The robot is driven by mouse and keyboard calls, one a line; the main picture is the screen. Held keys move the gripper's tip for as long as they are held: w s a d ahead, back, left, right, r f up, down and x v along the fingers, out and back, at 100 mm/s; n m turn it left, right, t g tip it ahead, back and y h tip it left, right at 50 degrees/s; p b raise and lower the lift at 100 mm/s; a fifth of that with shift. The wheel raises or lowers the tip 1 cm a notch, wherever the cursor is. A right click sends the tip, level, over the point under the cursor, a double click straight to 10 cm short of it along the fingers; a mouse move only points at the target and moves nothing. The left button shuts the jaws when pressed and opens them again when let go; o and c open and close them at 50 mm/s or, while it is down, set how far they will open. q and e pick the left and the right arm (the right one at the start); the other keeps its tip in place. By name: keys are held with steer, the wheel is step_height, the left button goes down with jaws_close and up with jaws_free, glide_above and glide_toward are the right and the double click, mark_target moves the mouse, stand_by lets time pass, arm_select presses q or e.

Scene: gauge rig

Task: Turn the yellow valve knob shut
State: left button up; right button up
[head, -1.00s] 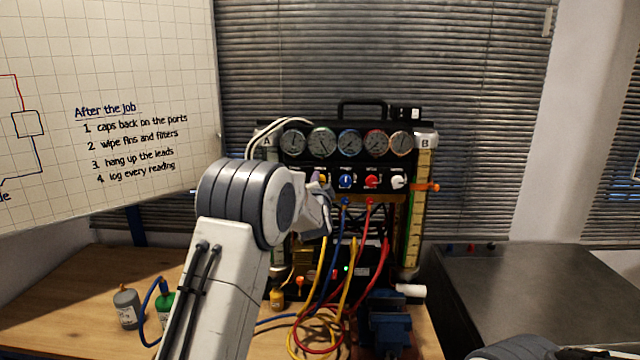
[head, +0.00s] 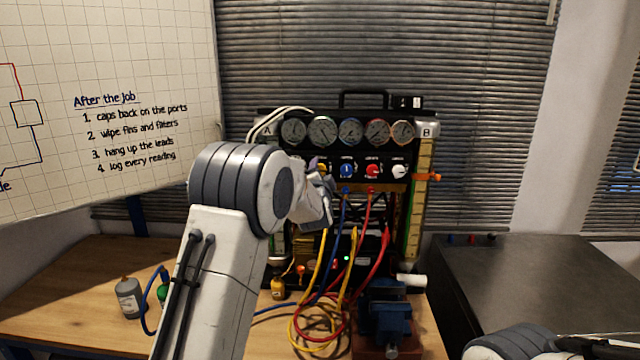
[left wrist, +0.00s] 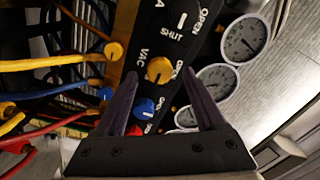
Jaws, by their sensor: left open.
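The yellow valve knob (left wrist: 160,69) is on the black panel, beside the label VAC, in the left wrist view. In the head view it (head: 321,169) shows only in part, above my left gripper (head: 322,198). In the left wrist view my left gripper (left wrist: 159,74) is open, its two dark fingers pointing at the panel on either side of the yellow knob. I cannot tell how deep the fingertips reach around it. The blue knob (left wrist: 147,107) lies nearer the gripper body, also between the fingers. My right gripper is out of view.
Blue, red and white knobs (head: 399,171) line the panel under several gauges (head: 349,132). Yellow, blue and red hoses (head: 381,243) hang below it. A blue vise (head: 385,310) stands in front, and a grey bottle (head: 129,298) at left. The dark right-hand bench (head: 530,290) is largely clear.

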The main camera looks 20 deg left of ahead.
arm_select(q)
steer(key=b+v, duration=0.2)
steer(key=v, duration=0.7)
steer(key=shift+b, duration=0.3)
steer(key=s+d+f+g+h, duration=0.4)
steer(key=s+d+f+g, duration=0.15)
steer(key=s+d, duration=0.45)
steer(key=s+d+f+g+h, duration=0.45)
steer(key=s+d+f, duration=0.35)
steer(key=d, duration=0.5)
steer(key=s+a+f+n+g+y, duration=0.1)
steer(key=s+f+g, duration=0.1)
steer(key=s, duration=1.1)
steer(key=s+a+f+n+g+y, duration=0.1)
steer(key=s+g, duration=0.4)
steer(key=s, duration=0.8)
step_height(320, 180, down, 2)
steer(key=shift+s+a+f, duration=0.1)
steer(key=shift+s+a, duration=0.1)
steer(key=shift+a, duration=0.3)
